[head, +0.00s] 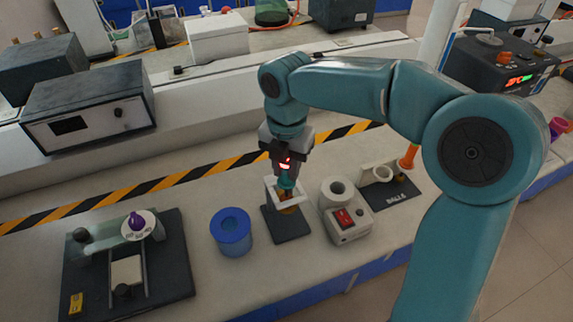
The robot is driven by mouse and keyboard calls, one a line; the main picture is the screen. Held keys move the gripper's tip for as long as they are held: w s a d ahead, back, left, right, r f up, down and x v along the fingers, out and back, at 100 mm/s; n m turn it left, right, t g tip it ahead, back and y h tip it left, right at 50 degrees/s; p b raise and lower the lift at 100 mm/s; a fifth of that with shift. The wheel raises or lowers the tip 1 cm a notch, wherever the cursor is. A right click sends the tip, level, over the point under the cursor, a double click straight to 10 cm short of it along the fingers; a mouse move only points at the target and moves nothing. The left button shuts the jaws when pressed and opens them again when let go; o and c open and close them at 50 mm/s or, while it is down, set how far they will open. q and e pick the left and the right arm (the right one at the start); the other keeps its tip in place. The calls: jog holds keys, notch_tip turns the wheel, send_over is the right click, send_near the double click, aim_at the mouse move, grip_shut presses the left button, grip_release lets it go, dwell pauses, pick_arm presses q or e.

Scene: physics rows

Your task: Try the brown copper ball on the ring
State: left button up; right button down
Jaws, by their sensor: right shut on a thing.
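My right gripper (286,174) reaches down over a white, squarish ring frame (270,184) on a dark base plate (288,226). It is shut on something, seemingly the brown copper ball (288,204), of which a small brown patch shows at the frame. The fingers and the frame hide most of it, so I cannot tell whether it is in the ring or just at it. My left gripper is not in view.
A blue cylinder (231,231) stands left of the ring plate. A white device with a red switch (347,217) stands right of it, and beyond it a black plate marked BALLS (396,196). A balance-like device (128,266) stands at the left. Grey boxes line the back.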

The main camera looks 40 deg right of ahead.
jog(key=shift+f+b, duration=0.35)
jog(key=shift+f, duration=0.25)
dwell(0.9)
dwell(1.3)
jog(key=shift+r+p, duration=3.5)
jog(key=shift+r, duration=0.2)
jog(key=shift+f, duration=0.1)
